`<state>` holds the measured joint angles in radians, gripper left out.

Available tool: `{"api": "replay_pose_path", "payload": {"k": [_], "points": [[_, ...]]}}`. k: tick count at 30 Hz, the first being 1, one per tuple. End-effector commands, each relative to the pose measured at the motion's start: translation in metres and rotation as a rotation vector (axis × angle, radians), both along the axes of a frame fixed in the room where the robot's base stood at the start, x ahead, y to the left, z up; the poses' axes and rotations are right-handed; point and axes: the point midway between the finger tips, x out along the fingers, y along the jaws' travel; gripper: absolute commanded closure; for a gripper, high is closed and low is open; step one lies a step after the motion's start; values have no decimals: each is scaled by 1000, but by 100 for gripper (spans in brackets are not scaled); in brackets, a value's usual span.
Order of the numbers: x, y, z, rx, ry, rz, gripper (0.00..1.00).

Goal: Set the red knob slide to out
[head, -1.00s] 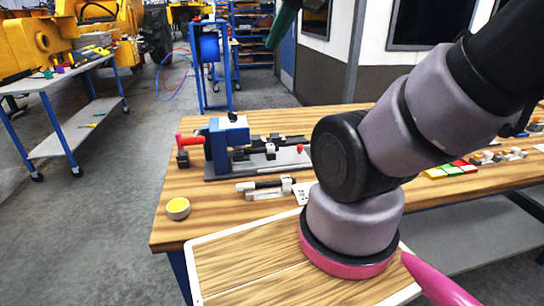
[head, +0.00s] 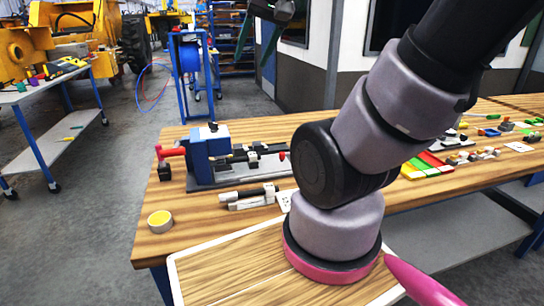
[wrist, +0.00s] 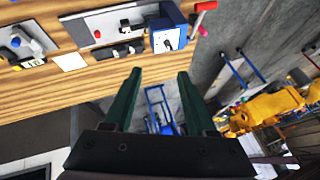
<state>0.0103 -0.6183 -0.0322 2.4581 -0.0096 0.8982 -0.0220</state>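A small red knob (head: 283,156) shows at the right end of a dark slide on a grey base plate (head: 200,184), close beside my arm, which hides part of the plate. In the wrist view the red knob (wrist: 97,34) lies on the plate near the top. A blue block (head: 208,152) stands at the plate's left end; it also shows in the wrist view (wrist: 166,40). I cannot tell the slide's setting. My gripper (wrist: 159,72) is open and empty, its green fingers apart, well away from the knob. It also shows at the top of the head view (head: 268,35).
A red handle (head: 171,152) sticks out left of the blue block. A silver and black slide (head: 248,197) and a yellow-topped round tin (head: 160,221) lie in front on the wooden bench (head: 150,252). Coloured parts (head: 425,166) lie right of my arm.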

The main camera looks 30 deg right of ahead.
Motion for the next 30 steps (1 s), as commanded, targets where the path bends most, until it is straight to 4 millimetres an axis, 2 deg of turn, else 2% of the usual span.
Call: {"api": "replay_pose_path", "payload": {"k": [1, 6, 11, 15, 21, 24, 30], "points": [[15, -8, -10, -4, 43, -9, 43], [63, -39, -49, -26, 167, -33, 43], [100, -72, -98, -54, 284, -53, 43], [124, -103, -149, -83, 388, -67, 43], [139, -139, -212, -122, 504, -75, 43], [140, -150, -231, -134, 536, -76, 43], [141, -156, -248, -141, 555, -75, 43]]}}
